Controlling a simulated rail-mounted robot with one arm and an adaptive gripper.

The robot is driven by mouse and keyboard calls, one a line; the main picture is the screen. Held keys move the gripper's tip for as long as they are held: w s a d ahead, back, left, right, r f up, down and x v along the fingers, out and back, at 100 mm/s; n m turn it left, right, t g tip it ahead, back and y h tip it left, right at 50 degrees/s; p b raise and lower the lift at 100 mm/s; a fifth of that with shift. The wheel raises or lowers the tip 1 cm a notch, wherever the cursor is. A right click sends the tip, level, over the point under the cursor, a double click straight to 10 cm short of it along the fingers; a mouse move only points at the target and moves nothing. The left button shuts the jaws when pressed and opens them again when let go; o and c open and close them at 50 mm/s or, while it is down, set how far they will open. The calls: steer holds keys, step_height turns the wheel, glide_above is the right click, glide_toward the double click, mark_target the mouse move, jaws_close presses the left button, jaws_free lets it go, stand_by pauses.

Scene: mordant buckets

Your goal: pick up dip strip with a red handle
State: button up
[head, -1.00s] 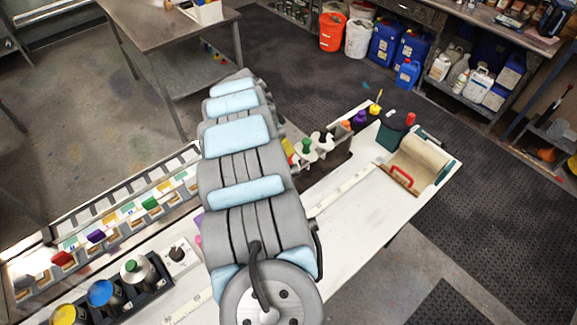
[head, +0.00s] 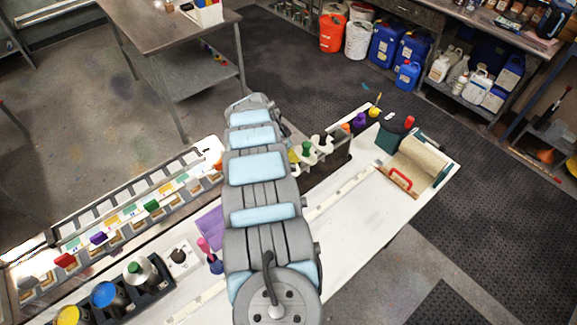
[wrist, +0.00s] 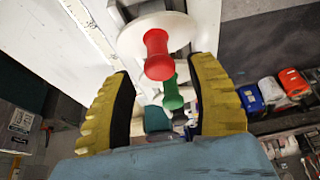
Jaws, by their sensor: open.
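The red handle (wrist: 157,55) of the dip strip stands out between the fingers in the wrist view, in front of a round white piece (wrist: 150,30). A green handle (wrist: 172,92) shows just below it. My gripper (wrist: 160,67) is open, with one yellow finger on each side of the red handle and a gap on both sides. In the head view my arm hides the gripper and the red handle. The green handle (head: 306,148) shows there beside white hook-shaped pieces (head: 323,146) in a dark rack.
Purple and orange-topped bottles (head: 359,119) stand behind the rack on the white bench (head: 345,232). Capped pots (head: 105,296) and a long rail of coloured tags (head: 150,205) are at left.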

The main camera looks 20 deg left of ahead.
steer(key=shift+w+f, duration=0.2)
steer(key=shift+f, duration=0.3)
steer(key=shift+d+f, duration=0.15)
steer(key=shift+f, duration=0.3)
steer(key=shift+w, duration=0.2)
steer(key=shift+f, duration=0.1)
jaws_close()
